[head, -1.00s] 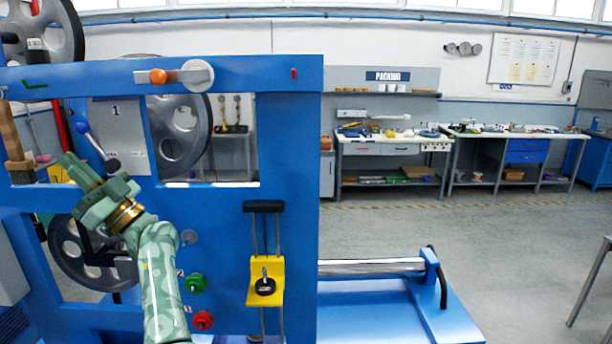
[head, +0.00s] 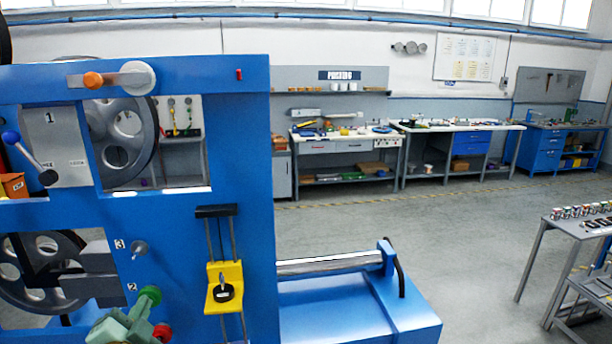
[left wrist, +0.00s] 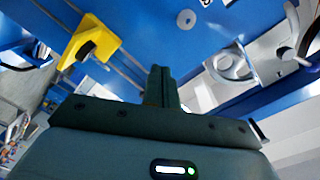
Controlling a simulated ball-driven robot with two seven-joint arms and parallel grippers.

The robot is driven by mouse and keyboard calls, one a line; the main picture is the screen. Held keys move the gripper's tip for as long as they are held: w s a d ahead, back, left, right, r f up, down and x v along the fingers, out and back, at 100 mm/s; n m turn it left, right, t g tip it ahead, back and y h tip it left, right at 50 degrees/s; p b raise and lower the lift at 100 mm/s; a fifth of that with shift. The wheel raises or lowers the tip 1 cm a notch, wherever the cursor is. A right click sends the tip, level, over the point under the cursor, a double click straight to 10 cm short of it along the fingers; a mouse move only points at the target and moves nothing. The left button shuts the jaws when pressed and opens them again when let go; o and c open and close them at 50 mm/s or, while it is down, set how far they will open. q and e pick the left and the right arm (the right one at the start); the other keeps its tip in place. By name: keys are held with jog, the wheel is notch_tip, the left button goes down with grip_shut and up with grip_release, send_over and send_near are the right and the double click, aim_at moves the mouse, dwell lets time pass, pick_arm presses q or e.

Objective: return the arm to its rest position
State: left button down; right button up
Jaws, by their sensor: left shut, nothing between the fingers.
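My left gripper (head: 136,312) is at the bottom left of the head view, low in front of the blue machine frame (head: 240,150). Only its pale green end shows, and it overlaps the area of the green knob (head: 151,293) and the red knob (head: 162,332). Whether it touches them I cannot tell. In the left wrist view its fingers (left wrist: 161,86) are together with nothing between them. The rest of the left arm is out of the head view. My right gripper is not in view.
A yellow block with a black knob (head: 223,289) sits on rods on the frame; it also shows in the left wrist view (left wrist: 92,42). A blue bed with a roller (head: 340,310) extends right. Open floor (head: 460,230) lies beyond.

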pick_arm(q)
jog(key=s+d+f+g, duration=0.1)
jog(key=s+f+g, duration=0.25)
jog(key=s, duration=0.35)
jog(key=s+d+f+n+g, duration=0.1)
jog(key=s+d+f+g, duration=0.15)
jog(key=s+f, duration=0.35)
jog(key=s+d+f+g, duration=0.1)
jog(key=s+f+g, duration=0.25)
jog(key=s, duration=0.55)
jog(key=s+d+f+g+h+b, duration=0.1)
jog(key=s+d+f+b, duration=0.15)
jog(key=f, duration=1.05)
jog(key=s+d+f+n+g+h+b, duration=0.1)
jog(key=f+b, duration=0.3)
jog(key=f, duration=0.8)
jog(key=s+d+f+g+h+b, duration=0.1)
jog(key=s+f+g+b, duration=0.15)
jog(key=f, duration=1.05)
jog(key=s+f+n+g+h+b, duration=0.1)
jog(key=s+f+b, duration=0.6)
jog(key=s+f, duration=1.1)
notch_tip(320, 180, down, 2)
jog(key=shift+a+f+n+g, duration=0.2)
jog(key=shift+n+g, duration=0.3)
jog(key=shift+n, duration=0.4)
